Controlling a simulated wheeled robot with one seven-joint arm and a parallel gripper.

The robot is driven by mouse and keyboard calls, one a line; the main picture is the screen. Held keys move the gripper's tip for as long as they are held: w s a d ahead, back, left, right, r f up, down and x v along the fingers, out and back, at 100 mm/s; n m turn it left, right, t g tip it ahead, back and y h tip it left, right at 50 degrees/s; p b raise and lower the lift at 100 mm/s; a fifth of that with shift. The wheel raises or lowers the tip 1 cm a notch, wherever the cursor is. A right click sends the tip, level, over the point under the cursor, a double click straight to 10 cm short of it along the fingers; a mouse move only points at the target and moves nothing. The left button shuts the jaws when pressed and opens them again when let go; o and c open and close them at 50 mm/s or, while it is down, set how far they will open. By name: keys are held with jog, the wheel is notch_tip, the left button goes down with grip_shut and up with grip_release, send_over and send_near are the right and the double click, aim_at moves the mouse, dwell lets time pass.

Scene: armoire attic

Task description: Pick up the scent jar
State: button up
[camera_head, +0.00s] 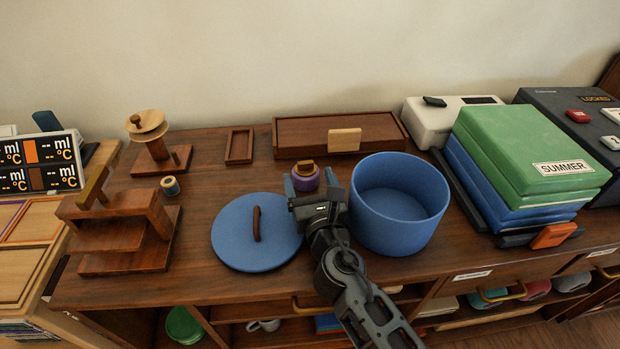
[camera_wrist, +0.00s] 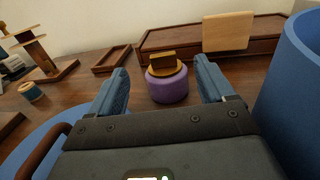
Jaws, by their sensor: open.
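The likely scent jar (camera_head: 305,179) is a small round purple jar with a gold rim and a brown block-shaped top. It stands upright on the wooden dresser top. In the wrist view the jar (camera_wrist: 167,80) is centred just beyond and between the fingertips. My gripper (camera_head: 311,184) is open, low over the dresser, with one blue finger on each side of the jar's line. In the wrist view the gripper (camera_wrist: 163,82) shows a gap on both sides of the jar, with no visible contact.
A blue round lid (camera_head: 232,237) lies left of my gripper, and an open blue pot (camera_head: 436,215) stands close on its right. A long wooden box (camera_head: 290,139) lies behind the jar. A thread spool (camera_head: 170,186) and wooden stands are left; green and blue boxes (camera_head: 520,150) are right.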

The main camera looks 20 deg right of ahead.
aim_at(306, 166)
jog(key=shift+w+d+f+b, duration=0.15)
jog(key=shift+w+d, duration=0.2)
jog(key=shift+w, duration=0.9)
jog(key=shift+w+d+b, duration=0.1)
jog(key=shift+w+d, duration=0.2)
jog(key=shift+w, duration=1)
jog(key=shift+w+d+f+b, duration=0.15)
jog(key=shift+w+d, duration=0.2)
jog(key=shift+w, duration=0.9)
jog(key=shift+r, duration=0.1)
jog(key=shift+c, duration=0.5)
jog(key=c, duration=1.2)
